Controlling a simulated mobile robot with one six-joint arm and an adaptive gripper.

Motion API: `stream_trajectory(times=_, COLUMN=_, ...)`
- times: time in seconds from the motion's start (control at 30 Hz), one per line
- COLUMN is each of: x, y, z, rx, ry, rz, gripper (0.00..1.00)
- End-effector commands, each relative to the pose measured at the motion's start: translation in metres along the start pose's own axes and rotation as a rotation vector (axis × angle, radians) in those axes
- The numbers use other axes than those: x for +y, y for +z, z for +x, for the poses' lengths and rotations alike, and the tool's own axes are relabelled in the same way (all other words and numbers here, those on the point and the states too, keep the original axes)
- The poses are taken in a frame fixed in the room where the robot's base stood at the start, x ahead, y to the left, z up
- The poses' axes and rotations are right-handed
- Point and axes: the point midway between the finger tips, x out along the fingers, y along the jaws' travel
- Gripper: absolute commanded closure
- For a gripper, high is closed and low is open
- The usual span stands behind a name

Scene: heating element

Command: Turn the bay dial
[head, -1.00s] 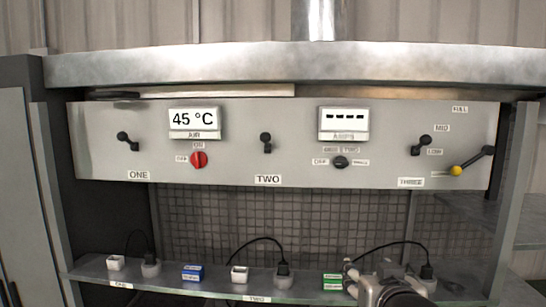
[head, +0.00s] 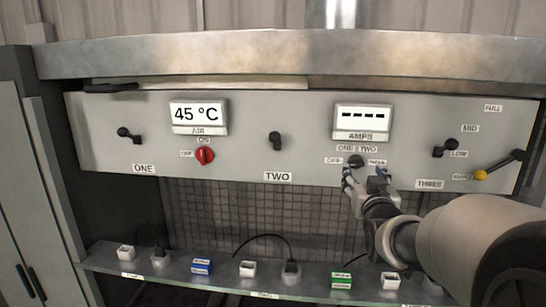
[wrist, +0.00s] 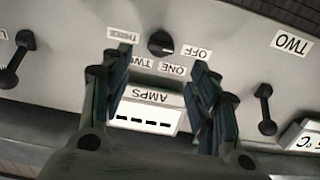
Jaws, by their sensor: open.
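The bay dial is a small black round knob (head: 356,161) under the AMPS display (head: 362,119), with small labels around it. In the wrist view the knob (wrist: 160,43) appears upside down, between OFF, ONE, TWO and THREE labels. A light mark on it seems to point to the OFF side. My gripper (head: 365,176) is open just below and in front of the dial. In the wrist view its two fingers (wrist: 161,63) are spread, with the dial beyond and between their tips. No contact shows. The AMPS display reads dashes.
A red knob (head: 205,155) sits under the 45 °C AIR display (head: 198,116). Black levers (head: 275,140) and a yellow-tipped lever (head: 481,175) stick out from the panel. Below, a shelf (head: 220,283) holds small blocks, plugs and cables. The panel around the dial is flat.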

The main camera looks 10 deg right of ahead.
Motion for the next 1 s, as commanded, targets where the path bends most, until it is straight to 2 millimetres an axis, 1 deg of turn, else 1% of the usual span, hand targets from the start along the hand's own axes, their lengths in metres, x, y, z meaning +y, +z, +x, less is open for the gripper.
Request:
stream_trajectory(times=0.03, x=0.000, y=-0.001, z=0.012, rx=-0.003, ry=0.000, rz=0.000, gripper=0.45)
stream_trajectory(times=0.2, x=0.000, y=-0.001, z=0.047, rx=-0.002, ry=0.000, rz=0.000, gripper=0.45)
stream_trajectory(times=0.3, x=0.000, y=-0.001, z=0.063, rx=-0.002, ry=0.000, rz=0.000, gripper=0.45)
stream_trajectory(times=0.4, x=0.000, y=-0.001, z=0.075, rx=-0.002, ry=0.000, rz=0.000, gripper=0.45)
stream_trajectory(times=0.6, x=0.000, y=-0.001, z=0.085, rx=-0.001, ry=0.000, rz=0.000, gripper=0.45)
stream_trajectory(times=0.83, x=0.000, y=0.000, z=0.085, rx=-0.001, ry=0.000, rz=0.000, gripper=0.45)
stream_trajectory(times=1.0, x=0.000, y=0.000, z=0.085, rx=-0.001, ry=0.000, rz=0.000, gripper=0.56)
